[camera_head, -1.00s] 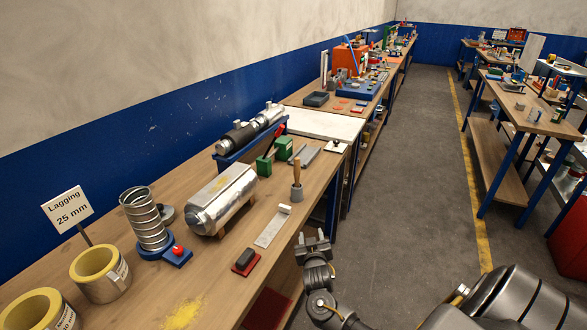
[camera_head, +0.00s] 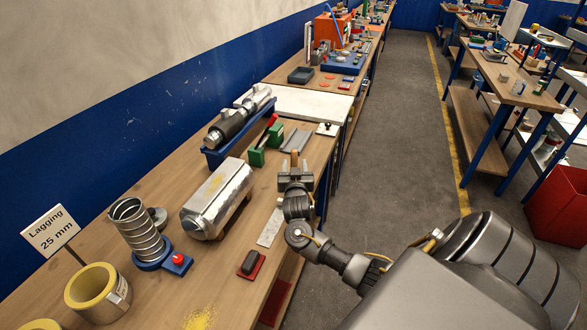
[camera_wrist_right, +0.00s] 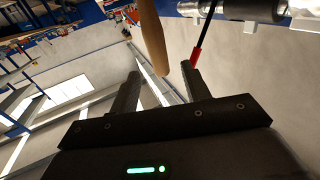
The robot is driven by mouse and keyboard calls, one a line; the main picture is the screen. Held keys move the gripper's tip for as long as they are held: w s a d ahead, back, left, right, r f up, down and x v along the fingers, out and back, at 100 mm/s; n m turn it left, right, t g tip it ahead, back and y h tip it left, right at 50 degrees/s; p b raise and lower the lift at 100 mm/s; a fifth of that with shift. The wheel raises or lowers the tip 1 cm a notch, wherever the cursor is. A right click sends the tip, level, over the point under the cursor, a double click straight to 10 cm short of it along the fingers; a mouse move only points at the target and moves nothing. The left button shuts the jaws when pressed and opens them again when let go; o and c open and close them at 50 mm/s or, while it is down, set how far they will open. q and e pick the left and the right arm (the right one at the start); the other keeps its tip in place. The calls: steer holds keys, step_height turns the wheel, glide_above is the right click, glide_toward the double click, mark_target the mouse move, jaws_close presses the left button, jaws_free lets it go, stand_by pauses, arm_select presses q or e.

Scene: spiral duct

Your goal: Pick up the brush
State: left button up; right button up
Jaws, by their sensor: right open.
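The brush is a piece with a wooden handle (camera_head: 294,158) standing upright near the bench's front edge. In the head view my right gripper (camera_head: 295,168) covers most of it, with only the handle's top showing above the fingers. In the right wrist view the wooden handle (camera_wrist_right: 152,40) reaches down between the two dark fingers of my right gripper (camera_wrist_right: 160,73). These fingers are spread, with a gap visible on either side of the handle. The brush's lower end is hidden. My left gripper is in neither view.
On the bench are a silver lagged duct (camera_head: 218,198), a spiral duct (camera_head: 138,230) on a blue base, green blocks (camera_head: 257,157), a metal strip (camera_head: 270,228) and a dark block on a red pad (camera_head: 250,263). The aisle floor (camera_head: 400,150) to the right is clear.

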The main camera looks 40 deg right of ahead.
mark_target(294, 157)
steer(key=shift+w+d+f, duration=0.1)
steer(key=shift+w+d, duration=0.1)
steer(key=shift+w, duration=0.2)
steer(key=shift+w+d+r+p, duration=0.2)
steer(key=shift+d+r+p, duration=0.15)
steer(key=shift+p, duration=0.1)
steer(key=p+x, duration=0.1)
steer(key=x, duration=0.2)
steer(key=shift+w+d+f+p, duration=0.1)
steer(key=shift+p, duration=0.2)
steer(key=shift+w+d+f, duration=0.15)
steer(key=shift+w+d, duration=0.15)
steer(key=shift+w, duration=0.05)
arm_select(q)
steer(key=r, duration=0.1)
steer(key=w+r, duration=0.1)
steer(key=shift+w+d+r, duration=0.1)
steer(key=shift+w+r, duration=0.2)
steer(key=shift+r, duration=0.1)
arm_select(e)
steer(key=shift+c, duration=0.4)
jaws_close()
